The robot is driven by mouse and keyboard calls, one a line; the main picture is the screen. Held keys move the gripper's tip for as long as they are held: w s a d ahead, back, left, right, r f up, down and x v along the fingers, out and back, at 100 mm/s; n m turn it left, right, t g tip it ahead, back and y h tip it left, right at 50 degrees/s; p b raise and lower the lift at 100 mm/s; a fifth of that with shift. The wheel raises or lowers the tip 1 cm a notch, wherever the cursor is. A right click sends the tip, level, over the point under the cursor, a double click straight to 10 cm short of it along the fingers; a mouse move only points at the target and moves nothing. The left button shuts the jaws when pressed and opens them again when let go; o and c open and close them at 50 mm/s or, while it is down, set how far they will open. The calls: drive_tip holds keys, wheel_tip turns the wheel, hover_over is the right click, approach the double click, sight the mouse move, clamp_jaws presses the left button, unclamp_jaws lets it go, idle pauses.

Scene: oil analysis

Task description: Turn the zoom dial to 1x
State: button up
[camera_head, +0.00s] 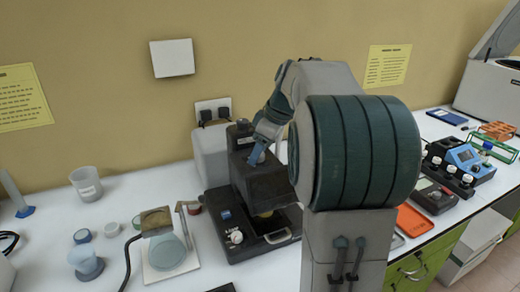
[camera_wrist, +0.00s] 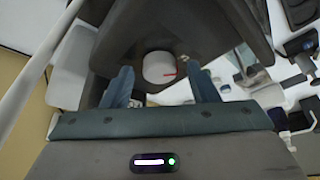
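The zoom dial (camera_wrist: 159,68) is a white round knob with a red mark pointing to the right in the wrist view. It sits on the dark head of an instrument (camera_head: 262,184) with a black base. My gripper (camera_wrist: 160,80) is open, with one blue finger on each side of the dial and visible gaps between. In the head view my gripper (camera_head: 260,152) reaches down to the instrument's head. The dial's scale marks and the 1x label cannot be read.
A grey beaker (camera_head: 87,188), small jars and a flask on a white plate (camera_head: 170,262) stand left of the instrument. An orange tray (camera_head: 413,221) and a blue device (camera_head: 464,157) lie to the right. A wall with an outlet is behind.

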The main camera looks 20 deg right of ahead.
drive_tip(key=v, duration=1.4)
drive_tip(key=shift+p, duration=0.35)
drive_tip(key=shift+f, duration=0.2)
